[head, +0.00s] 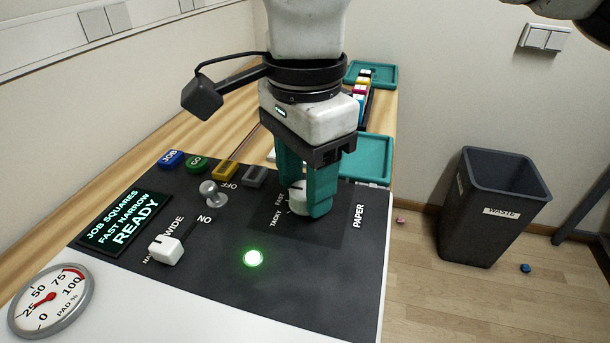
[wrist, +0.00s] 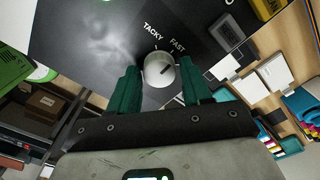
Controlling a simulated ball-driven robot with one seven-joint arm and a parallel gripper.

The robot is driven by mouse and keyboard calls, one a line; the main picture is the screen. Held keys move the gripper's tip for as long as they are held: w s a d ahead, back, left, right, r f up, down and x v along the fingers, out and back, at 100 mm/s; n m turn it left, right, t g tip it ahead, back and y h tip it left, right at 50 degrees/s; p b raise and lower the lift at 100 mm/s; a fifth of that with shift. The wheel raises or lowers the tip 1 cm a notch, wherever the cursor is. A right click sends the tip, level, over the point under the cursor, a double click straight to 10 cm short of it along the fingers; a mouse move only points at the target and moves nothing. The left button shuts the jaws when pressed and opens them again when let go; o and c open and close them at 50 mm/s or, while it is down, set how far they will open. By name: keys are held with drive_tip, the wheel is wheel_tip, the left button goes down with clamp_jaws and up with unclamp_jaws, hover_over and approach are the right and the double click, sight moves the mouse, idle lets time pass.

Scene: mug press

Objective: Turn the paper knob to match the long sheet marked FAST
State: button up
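The white paper knob (head: 297,203) sits on the dark panel beside the word PAPER. It also shows in the wrist view (wrist: 159,70), with the labels TACKY and FAST above it. Its dark mark points to the upper right there, on the FAST side and seemingly past the FAST tick. My gripper (head: 307,207) reaches down with one green finger on each side of the knob, as the wrist view confirms (wrist: 160,82). The fingers are very close to the knob; I cannot tell whether they touch it. I cannot make out a sheet marked FAST.
A display (head: 122,222) reads JOB SQUARES, FAST NARROW, READY. A silver OFF/NO lever (head: 212,193), a white WIDE knob (head: 166,250), a lit green lamp (head: 253,258) and coloured buttons are nearby. Teal trays (head: 368,158) lie behind; a waste bin (head: 490,210) stands right.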

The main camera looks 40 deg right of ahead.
sight(305, 190)
drive_tip(key=shift+o, duration=1.1)
wheel_tip(305, 190, up, 11)
drive_tip(key=p, duration=0.2)
drive_tip(key=shift+f, duration=0.15)
